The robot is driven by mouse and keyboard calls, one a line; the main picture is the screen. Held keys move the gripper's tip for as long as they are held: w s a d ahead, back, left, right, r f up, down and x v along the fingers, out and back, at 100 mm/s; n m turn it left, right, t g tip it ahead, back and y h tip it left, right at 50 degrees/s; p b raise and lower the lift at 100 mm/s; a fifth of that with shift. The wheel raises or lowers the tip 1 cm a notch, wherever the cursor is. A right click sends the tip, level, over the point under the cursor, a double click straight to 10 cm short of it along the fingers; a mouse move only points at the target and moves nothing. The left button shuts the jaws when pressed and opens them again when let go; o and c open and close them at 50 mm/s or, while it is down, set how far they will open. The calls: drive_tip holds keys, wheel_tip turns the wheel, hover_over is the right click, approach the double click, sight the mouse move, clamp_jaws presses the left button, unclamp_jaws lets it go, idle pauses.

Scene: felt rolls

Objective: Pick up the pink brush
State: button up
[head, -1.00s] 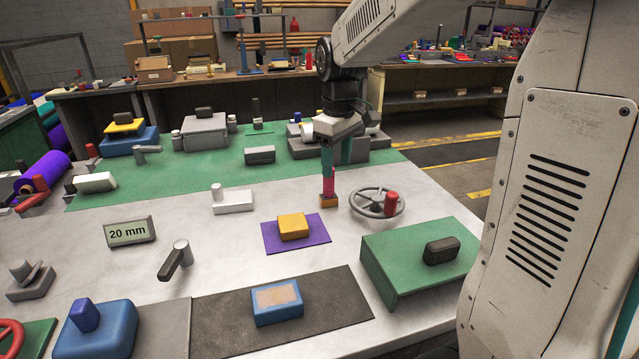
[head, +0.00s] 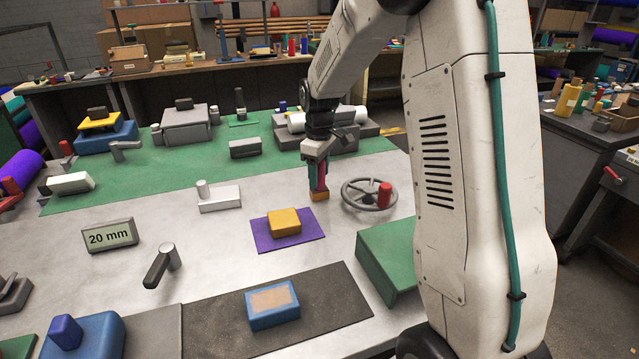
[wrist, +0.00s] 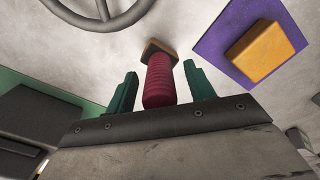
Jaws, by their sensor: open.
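The pink brush (head: 322,182) stands upright on the metal table, with its orange-brown head down and its ribbed pink handle up. It also shows in the wrist view (wrist: 160,80), with the handle pointing toward my gripper. My gripper (head: 319,173) is over the brush, pointing down. In the wrist view its two teal fingers (wrist: 160,88) are apart, one on each side of the handle, with gaps visible on both sides. The brush head lies beyond the fingertips. In the head view the fingers partly hide the handle.
A grey handwheel with a red knob (head: 370,195) is close to the right of the brush. A yellow-orange block (head: 284,222) on a purple felt square (head: 262,238) lies in front and left. A green box (head: 385,255) stands nearer right. Bare metal lies left of the brush.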

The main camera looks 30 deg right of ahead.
drive_tip(key=shift+f, duration=0.5)
drive_tip(key=c, duration=1.2)
drive_tip(key=shift+o, duration=0.2)
wheel_tip(320, 180, up, 10)
drive_tip(key=shift+r, duration=0.1)
